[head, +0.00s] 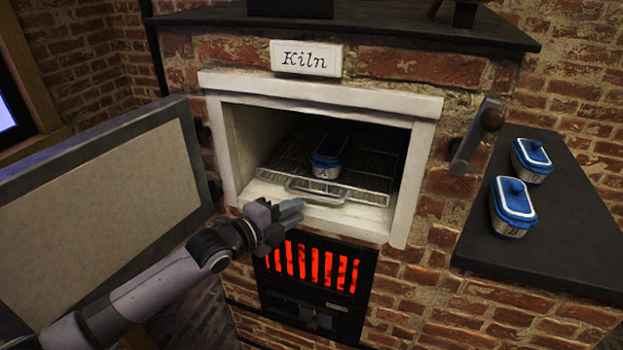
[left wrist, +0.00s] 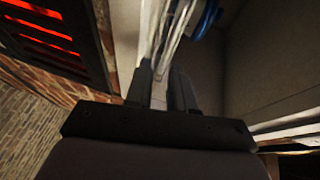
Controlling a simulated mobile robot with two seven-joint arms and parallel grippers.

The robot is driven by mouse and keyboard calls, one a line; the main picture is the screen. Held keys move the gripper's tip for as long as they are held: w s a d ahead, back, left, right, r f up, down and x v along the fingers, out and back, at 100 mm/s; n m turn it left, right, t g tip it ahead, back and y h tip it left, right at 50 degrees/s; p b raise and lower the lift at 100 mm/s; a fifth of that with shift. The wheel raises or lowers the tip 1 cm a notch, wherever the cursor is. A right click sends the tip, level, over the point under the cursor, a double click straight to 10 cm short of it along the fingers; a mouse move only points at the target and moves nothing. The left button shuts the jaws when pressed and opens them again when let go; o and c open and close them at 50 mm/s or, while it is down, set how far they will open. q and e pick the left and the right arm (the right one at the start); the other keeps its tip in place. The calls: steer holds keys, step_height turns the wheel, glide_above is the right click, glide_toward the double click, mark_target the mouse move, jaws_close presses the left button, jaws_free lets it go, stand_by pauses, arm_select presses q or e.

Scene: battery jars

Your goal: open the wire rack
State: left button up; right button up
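The wire rack (head: 355,185) is a metal grid inside the kiln's white-framed opening, with a looped handle (head: 315,193) at its front. A blue-lidded container marked A (head: 331,155) stands on the rack. My left gripper (head: 293,210) is in front of the opening, just below and left of the handle in the head view. Its two fingers show a gap between them in the left wrist view (left wrist: 162,88), and I see nothing held there. Part of the rack (left wrist: 178,30) shows beyond the fingertips in that view. My right gripper is not in view.
The kiln door (head: 105,210) stands swung open on the left, beside my left arm. A glowing red grate (head: 312,266) is below the opening. Two more blue-lidded containers (head: 513,208) (head: 532,160) stand on the dark side shelf (head: 560,235). A lever (head: 472,138) sticks out on the right.

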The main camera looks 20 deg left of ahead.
mark_target(312, 197)
arm_select(q)
steer(key=b+x, duration=0.4)
steer(key=x, duration=0.1)
steer(key=shift+w+a+r, duration=0.1)
steer(key=shift+w+r, duration=0.05)
steer(key=shift+w, duration=0.25)
steer(key=shift+b+x, duration=0.85)
steer(key=shift+x, duration=0.1)
steer(key=shift+r, duration=0.25)
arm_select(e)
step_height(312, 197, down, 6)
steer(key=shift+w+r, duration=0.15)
arm_select(q)
jaws_close()
